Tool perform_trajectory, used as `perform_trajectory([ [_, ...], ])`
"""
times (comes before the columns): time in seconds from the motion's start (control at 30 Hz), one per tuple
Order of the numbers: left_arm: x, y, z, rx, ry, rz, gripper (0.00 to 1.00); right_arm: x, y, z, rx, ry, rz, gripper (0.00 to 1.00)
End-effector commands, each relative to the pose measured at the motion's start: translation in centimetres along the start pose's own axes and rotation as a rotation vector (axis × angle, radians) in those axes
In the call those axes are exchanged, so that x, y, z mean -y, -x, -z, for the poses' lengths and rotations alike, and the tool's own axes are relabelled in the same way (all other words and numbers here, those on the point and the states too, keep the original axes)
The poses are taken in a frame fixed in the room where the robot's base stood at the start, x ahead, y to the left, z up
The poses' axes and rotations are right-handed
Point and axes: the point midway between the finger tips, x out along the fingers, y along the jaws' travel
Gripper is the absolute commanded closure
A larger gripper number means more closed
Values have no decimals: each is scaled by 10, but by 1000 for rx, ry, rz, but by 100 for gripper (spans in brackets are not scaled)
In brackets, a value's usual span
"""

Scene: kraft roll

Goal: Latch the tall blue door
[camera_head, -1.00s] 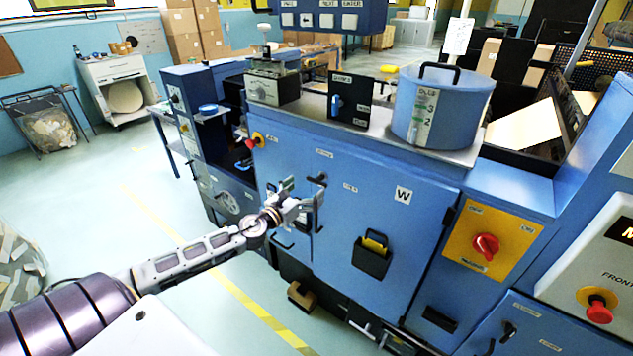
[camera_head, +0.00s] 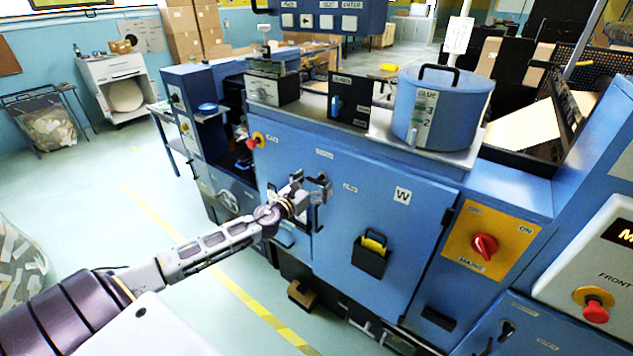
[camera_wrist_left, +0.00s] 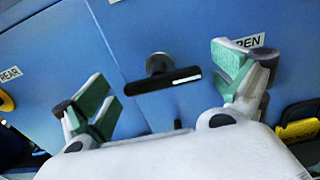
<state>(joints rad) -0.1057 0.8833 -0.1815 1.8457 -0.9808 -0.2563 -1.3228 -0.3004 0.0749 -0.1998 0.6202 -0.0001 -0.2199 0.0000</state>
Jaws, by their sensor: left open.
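The tall blue door (camera_head: 345,220) is on the front of the blue machine and appears closed, flush with the panel beside it. In the left wrist view, the door (camera_wrist_left: 190,35) carries a black bar handle (camera_wrist_left: 163,78) on a round metal stem. The bar lies nearly level, slightly tilted, with its left end about at the door seam. My left gripper (camera_head: 313,188) is at the handle. In the left wrist view, my left gripper (camera_wrist_left: 162,80) is open, with one green-padded finger either side of the bar, neither visibly touching it. My right gripper is not in view.
A black pocket (camera_head: 370,256) with something yellow hangs on the door. A yellow panel with a red switch (camera_head: 485,245) is to the right. A blue pot (camera_head: 455,110) stands on top. A brown block (camera_head: 302,293) is low in front. Open floor lies left.

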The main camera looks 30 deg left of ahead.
Motion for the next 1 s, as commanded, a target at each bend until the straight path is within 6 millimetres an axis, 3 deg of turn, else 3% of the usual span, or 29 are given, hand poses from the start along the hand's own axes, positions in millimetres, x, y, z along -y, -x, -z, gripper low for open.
perform_trajectory([
  [0.63, 0, -10, 0, 0, 0, 1, 4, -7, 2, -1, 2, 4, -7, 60],
  [1.0, 0, -10, 0, 0, 0, 1, 50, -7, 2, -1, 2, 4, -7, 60],
])
